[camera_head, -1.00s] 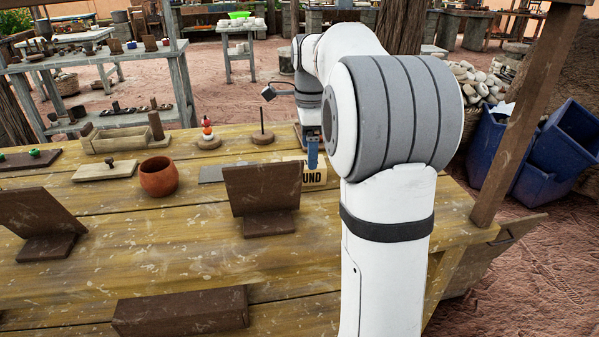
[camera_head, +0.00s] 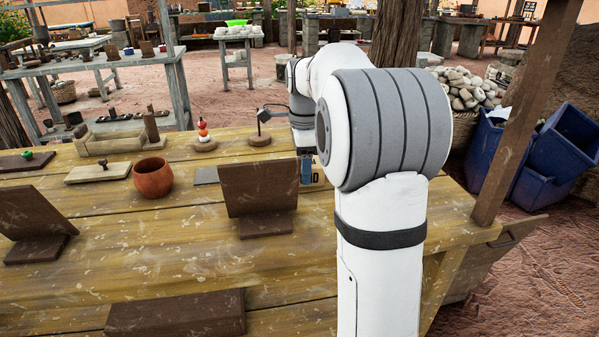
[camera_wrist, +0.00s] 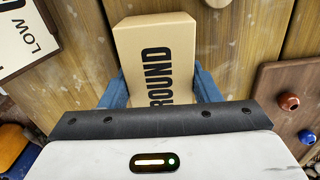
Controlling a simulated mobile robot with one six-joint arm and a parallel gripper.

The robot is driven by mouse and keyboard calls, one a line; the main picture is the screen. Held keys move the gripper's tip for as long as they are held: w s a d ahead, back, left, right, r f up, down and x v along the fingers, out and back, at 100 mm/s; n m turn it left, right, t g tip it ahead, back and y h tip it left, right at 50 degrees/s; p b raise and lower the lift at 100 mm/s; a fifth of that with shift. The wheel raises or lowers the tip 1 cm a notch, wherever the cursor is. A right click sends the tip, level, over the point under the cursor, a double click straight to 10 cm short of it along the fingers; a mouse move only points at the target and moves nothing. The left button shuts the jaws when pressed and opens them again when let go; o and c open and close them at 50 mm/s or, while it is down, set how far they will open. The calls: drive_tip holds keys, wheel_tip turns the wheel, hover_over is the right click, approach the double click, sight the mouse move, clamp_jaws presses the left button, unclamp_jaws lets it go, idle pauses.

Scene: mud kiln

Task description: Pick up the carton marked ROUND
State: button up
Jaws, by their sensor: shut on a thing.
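The carton marked ROUND (camera_wrist: 155,50) is a tan box with black lettering, in the middle of the wrist view. My gripper (camera_wrist: 160,88) has a blue finger on each side of the carton and is shut on it. In the head view my gripper (camera_head: 307,170) is at the back right of the table, mostly behind my arm. Only a sliver of the carton (camera_head: 315,178) shows there, beside the blue finger. I cannot tell whether the carton is clear of the table.
A terracotta pot (camera_head: 153,178), a dark upright board (camera_head: 258,195) and a ring stacker (camera_head: 204,137) stand left of my gripper. A sign reading LOW (camera_wrist: 28,40) and a brown board with colored knobs (camera_wrist: 292,100) flank the carton. Bare wood (camera_head: 170,245) lies in front.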

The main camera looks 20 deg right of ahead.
drive_tip(key=c, duration=0.6)
drive_tip(key=shift+o, duration=0.2)
